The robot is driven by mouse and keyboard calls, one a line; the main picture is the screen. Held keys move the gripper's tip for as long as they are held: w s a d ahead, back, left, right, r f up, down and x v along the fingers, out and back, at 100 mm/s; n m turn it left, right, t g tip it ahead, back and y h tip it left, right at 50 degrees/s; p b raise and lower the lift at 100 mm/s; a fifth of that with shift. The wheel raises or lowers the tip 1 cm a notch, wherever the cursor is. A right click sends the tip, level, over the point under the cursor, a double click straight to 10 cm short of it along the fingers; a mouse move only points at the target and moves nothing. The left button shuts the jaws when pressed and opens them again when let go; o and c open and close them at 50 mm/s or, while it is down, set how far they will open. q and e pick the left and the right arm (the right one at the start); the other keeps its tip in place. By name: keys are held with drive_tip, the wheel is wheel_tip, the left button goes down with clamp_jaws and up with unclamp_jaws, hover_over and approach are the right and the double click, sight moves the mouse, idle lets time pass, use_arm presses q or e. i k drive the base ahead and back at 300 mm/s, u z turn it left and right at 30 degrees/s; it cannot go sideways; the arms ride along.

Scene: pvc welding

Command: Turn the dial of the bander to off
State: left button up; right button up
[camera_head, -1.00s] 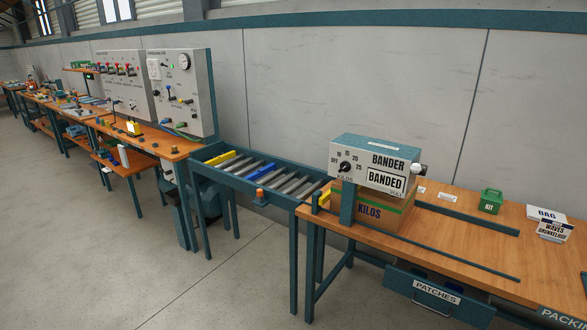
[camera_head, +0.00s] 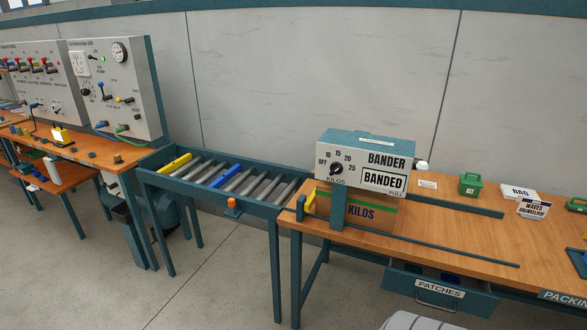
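The bander (camera_head: 367,162) is a box with a teal top and a light front, standing at the left end of the wooden packing table. Its black dial (camera_head: 337,170) is on the left of the front, ringed by the labels OFF, 10, 15, 20 and 25, with KILOS below. The dial is too small to tell where its pointer stands. A carton marked KILOS (camera_head: 372,213) sits under the bander. Neither of my grippers is in view.
A roller conveyor (camera_head: 228,180) leads to the packing table (camera_head: 452,230) from the left. A green KIT box (camera_head: 471,184) and a BAG box (camera_head: 517,192) stand on the table. A PATCHES drawer (camera_head: 440,290) hangs below. Floor in front of the conveyor is clear.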

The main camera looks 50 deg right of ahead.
sight(336, 168)
drive_tip(key=z, duration=0.5)
drive_tip(key=i, duration=0.9)
drive_tip(key=z, duration=0.85)
